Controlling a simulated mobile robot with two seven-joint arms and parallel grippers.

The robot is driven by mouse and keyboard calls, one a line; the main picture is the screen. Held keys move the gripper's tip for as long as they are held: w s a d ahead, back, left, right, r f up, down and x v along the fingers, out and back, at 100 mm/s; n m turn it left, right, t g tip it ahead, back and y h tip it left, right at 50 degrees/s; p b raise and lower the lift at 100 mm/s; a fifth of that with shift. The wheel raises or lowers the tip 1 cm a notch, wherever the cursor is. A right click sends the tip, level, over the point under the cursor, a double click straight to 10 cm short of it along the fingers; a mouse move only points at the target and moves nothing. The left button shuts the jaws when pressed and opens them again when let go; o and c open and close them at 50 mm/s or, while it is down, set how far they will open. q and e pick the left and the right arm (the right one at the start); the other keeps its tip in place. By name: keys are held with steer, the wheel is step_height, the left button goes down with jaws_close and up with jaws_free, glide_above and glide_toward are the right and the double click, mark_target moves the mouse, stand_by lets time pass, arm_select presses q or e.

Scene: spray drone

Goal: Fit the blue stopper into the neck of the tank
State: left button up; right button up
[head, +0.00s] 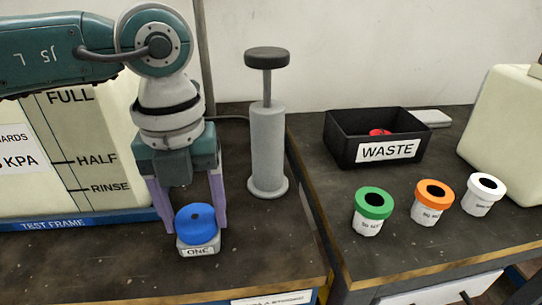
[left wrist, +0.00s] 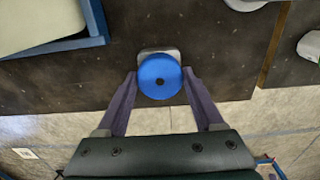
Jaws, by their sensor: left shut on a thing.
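In the left wrist view the stopper (left wrist: 160,76) lies between the fingertips. A cream tank (head: 105,165) marked FULL, HALF and RINSE stands at the left in a blue test frame (head: 60,224). Its neck is not visible. My right gripper is not in view.
A grey hand pump (head: 267,150) stands right of my left gripper. Across a seam, the right bench holds a black WASTE bin (head: 345,150), green-topped (head: 369,225), orange-topped (head: 431,212) and white-topped (head: 478,205) containers, and another cream tank (head: 505,135).

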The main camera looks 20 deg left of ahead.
mark_target(195, 216)
arm_select(q)
jaws_close()
steer(key=shift+r+p, duration=2.8)
steer(key=shift+r, duration=0.25)
